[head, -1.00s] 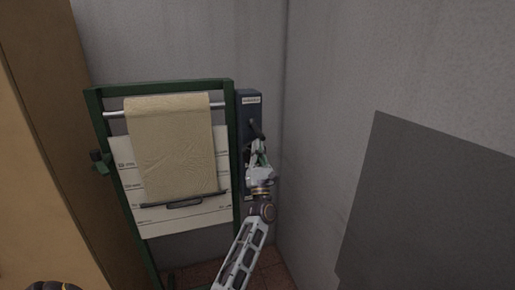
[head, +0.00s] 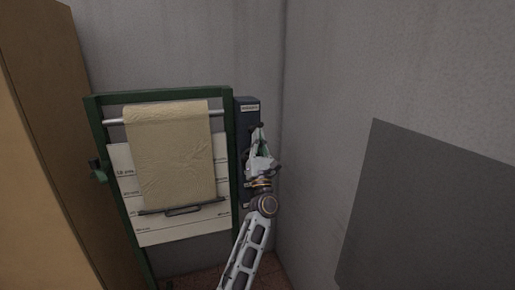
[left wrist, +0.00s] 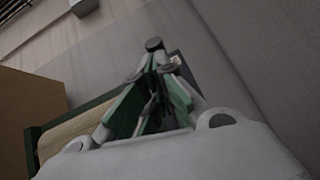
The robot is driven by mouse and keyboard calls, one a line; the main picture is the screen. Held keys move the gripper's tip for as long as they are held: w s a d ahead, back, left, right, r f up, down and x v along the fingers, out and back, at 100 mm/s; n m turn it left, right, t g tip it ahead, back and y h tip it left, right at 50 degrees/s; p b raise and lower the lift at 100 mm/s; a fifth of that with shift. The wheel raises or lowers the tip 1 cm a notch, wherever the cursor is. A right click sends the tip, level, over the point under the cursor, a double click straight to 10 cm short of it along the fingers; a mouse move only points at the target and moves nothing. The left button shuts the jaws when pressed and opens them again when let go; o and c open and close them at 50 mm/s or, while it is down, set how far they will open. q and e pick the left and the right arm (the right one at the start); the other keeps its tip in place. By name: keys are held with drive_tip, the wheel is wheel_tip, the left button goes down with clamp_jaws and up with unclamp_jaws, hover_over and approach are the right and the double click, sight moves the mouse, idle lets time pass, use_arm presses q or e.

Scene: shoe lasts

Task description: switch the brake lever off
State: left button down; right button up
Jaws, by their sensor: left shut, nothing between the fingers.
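The brake lever's dark blue box (head: 249,106) with a pale label hangs beside the green frame. The lever's dark knob (head: 257,126) shows just above my left gripper (head: 258,136) in the head view; the rest of the lever is hidden behind the gripper. In the left wrist view, a round dark knob (left wrist: 154,44) sits right at the tips of my left gripper (left wrist: 154,62), whose fingers are shut with nothing between them. I cannot tell whether the tips touch the knob. My right gripper is not in view.
A green frame (head: 226,150) holds a roll of tan paper (head: 168,150) over a white printed sheet (head: 150,232). A brown cabinet (head: 60,150) stands at the left.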

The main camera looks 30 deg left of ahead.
use_arm(q)
drive_tip(key=shift+w+a+r, duration=0.15)
drive_tip(key=shift+r, duration=1)
use_arm(e)
drive_tip(key=shift+a+f, duration=0.1)
drive_tip(key=shift+a, duration=0.3)
use_arm(q)
drive_tip(key=shift+f, duration=0.15)
use_arm(e)
drive_tip(key=shift+d+f, duration=0.1)
drive_tip(key=shift+d, duration=0.15)
